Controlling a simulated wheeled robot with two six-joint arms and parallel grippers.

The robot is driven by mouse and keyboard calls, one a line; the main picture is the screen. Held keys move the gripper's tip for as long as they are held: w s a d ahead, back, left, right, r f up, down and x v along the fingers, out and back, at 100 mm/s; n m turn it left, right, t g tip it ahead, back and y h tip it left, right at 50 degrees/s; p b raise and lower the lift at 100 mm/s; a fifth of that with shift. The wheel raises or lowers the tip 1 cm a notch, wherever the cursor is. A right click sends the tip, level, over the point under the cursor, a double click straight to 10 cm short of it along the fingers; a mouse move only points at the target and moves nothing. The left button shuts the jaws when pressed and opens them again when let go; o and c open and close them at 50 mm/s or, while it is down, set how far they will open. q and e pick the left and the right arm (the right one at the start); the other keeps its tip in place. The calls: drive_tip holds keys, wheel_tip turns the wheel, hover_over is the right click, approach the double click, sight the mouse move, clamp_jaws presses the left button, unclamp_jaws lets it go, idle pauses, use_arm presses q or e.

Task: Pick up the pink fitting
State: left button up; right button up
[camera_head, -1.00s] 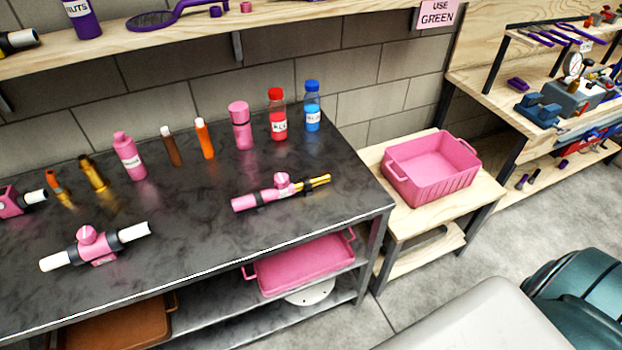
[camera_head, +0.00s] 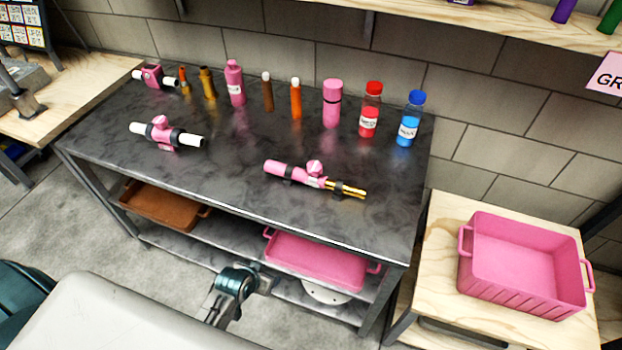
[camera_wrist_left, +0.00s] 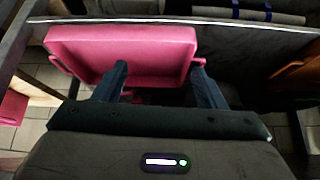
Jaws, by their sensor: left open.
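Several pink fittings lie on the dark metal table (camera_head: 230,165); I cannot tell which one is meant. One with white pipe ends (camera_head: 160,133) lies at the left front. One with gold prongs (camera_head: 297,173) lies near the front edge, right of the middle. A small pink one with white ends (camera_head: 153,76) is at the back left. My left gripper shows near the table's front in the head view (camera_head: 262,284), below the tabletop. In the wrist view its fingers (camera_wrist_left: 160,85) are apart and empty, facing a pink tray (camera_wrist_left: 100,48). My right gripper is not in view.
The pink tray is on the lower shelf (camera_head: 225,232), beside a brown tray (camera_head: 160,205). Bottles and tubes stand along the table's back, including red-capped (camera_head: 369,110) and blue-capped (camera_head: 409,118) ones. A pink crate (camera_head: 525,262) stands on a wooden stand at right. The tabletop middle is clear.

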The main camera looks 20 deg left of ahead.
use_arm(q)
drive_tip(key=w+d+r+m+t+h, duration=0.1)
drive_tip(key=w+r, duration=0.2)
drive_tip(key=r, duration=0.6)
drive_tip(key=w+d+r+t, duration=0.2)
drive_tip(key=r, duration=0.6)
drive_tip(key=t+h, duration=0.2)
drive_tip(key=t, duration=0.2)
approach(310, 171)
drive_tip(key=w, duration=0.1)
drive_tip(key=x, duration=0.5)
drive_tip(key=shift+w+d+f+p, duration=0.15)
drive_tip(key=shift+p, duration=0.25)
drive_tip(key=shift+w+d+f, duration=0.15)
drive_tip(key=shift+w+f, duration=0.1)
drive_tip(key=shift+w, duration=0.2)
drive_tip(key=shift+w+p, duration=0.3)
drive_tip(key=shift+p, duration=0.05)
drive_tip(key=p+x, duration=0.1)
drive_tip(key=x, duration=0.2)
drive_tip(key=shift+w+d+f, duration=0.1)
drive_tip(key=shift+d+f, duration=0.05)
drive_tip(key=shift+w+d+f, duration=0.1)
drive_tip(key=shift+w+f, duration=0.2)
drive_tip(key=shift+w, duration=0.15)
drive_tip(key=shift+c, duration=0.9)
drive_tip(key=c, duration=1)
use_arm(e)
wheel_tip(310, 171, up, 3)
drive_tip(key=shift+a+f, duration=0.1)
